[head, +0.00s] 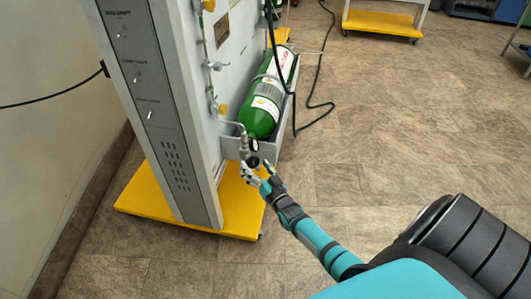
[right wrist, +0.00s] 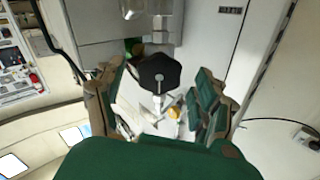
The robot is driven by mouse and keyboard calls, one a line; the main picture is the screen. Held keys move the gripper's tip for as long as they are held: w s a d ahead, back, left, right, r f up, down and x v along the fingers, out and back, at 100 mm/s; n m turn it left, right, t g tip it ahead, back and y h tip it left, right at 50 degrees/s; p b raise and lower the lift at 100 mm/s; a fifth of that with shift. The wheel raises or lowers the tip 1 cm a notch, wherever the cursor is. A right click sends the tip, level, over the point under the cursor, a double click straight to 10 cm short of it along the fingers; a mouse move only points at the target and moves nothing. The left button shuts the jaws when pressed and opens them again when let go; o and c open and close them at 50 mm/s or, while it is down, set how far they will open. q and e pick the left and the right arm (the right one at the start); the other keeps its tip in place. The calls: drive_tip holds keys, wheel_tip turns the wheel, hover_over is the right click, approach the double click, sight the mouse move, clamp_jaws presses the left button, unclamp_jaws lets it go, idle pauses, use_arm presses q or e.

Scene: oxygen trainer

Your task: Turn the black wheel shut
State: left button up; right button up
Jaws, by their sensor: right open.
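The black wheel (head: 253,161) is a small knob on the valve at the lower end of the green cylinder (head: 262,115). In the right wrist view the black wheel (right wrist: 158,72) is a dark lobed disc with a pale stem at its centre. My right gripper (head: 259,178) is open and close to the wheel, reaching in from the lower right. In the right wrist view its fingers stand on either side of the wheel, with a visible gap on the right. Contact cannot be told. My left gripper is not in view.
The cylinder lies tilted in a grey holder on the grey trainer panel (head: 187,110), which stands on a yellow base (head: 150,205). A metal pipe runs close above the valve. A black hose (head: 318,70) hangs behind.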

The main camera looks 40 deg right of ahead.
drive_tip(key=s+a, duration=0.1)
drive_tip(key=s, duration=0.8)
drive_tip(key=shift+s, duration=0.4)
drive_tip(key=shift+a, duration=0.15)
